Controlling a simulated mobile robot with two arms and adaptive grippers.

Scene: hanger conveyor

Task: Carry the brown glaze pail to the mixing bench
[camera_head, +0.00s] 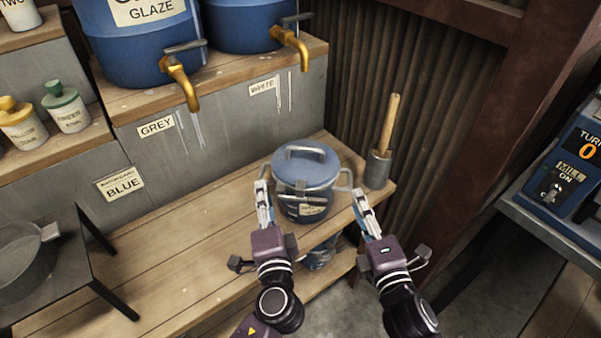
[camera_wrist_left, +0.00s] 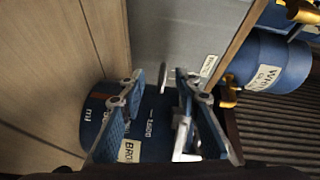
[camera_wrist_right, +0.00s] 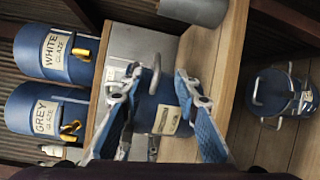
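The brown glaze pail (camera_head: 305,205), dark with a blue lid and a handle on each side, stands upright near the right end of the wooden bench. Its label, partly readable as "BRO", shows in the left wrist view (camera_wrist_left: 129,150). My left gripper (camera_head: 262,192) is at the pail's left side, fingers apart near the left handle. My right gripper (camera_head: 361,200) is at its right side, fingers apart with the right handle (camera_wrist_right: 156,75) seen between them. Contact with either handle cannot be told. I cannot tell which surface is the mixing bench.
A grey pot with a wooden-handled tool (camera_head: 379,168) stands close right of the pail. Another pail (camera_wrist_right: 272,92) sits on the lower shelf. Blue glaze barrels with brass taps (camera_head: 140,45) stand behind. A dark table with a pan (camera_head: 25,262) is at left, a mill control box (camera_head: 565,165) at right.

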